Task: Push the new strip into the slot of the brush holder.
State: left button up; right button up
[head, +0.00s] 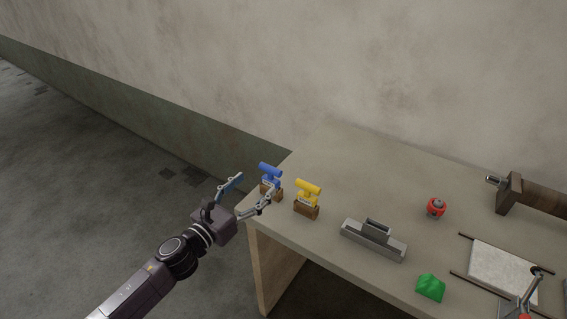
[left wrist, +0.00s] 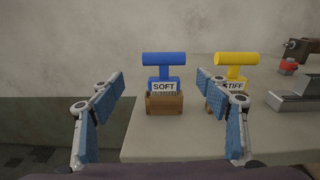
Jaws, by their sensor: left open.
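A long grey metal body with a raised block, seemingly the brush holder (head: 358,241), lies right of the yellow piece. Its slot is not clear. My right gripper is not seen.
A red knob-like object (head: 436,208) stands behind the grey body, and a green lump (head: 430,288) lies in front. A pale slab (head: 500,268) lies between dark rails at right, beside a grey and red part. A brown cylinder (head: 540,197) lies at back right.

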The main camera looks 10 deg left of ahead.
aim_at(268, 172)
pick_arm(q)
jog(key=shift+w+d+r, duration=0.4)
jog(key=shift+w+r, duration=0.1)
jog(key=shift+r, duration=0.15)
jog(key=shift+p+x, duration=0.6)
jog(key=shift+x, duration=0.4)
jog(key=p+x, duration=0.1)
jog(key=x, duration=0.3)
jog(key=shift+d+f, duration=0.1)
jog(key=shift+w, duration=0.1)
jog(key=c, duration=1.2)
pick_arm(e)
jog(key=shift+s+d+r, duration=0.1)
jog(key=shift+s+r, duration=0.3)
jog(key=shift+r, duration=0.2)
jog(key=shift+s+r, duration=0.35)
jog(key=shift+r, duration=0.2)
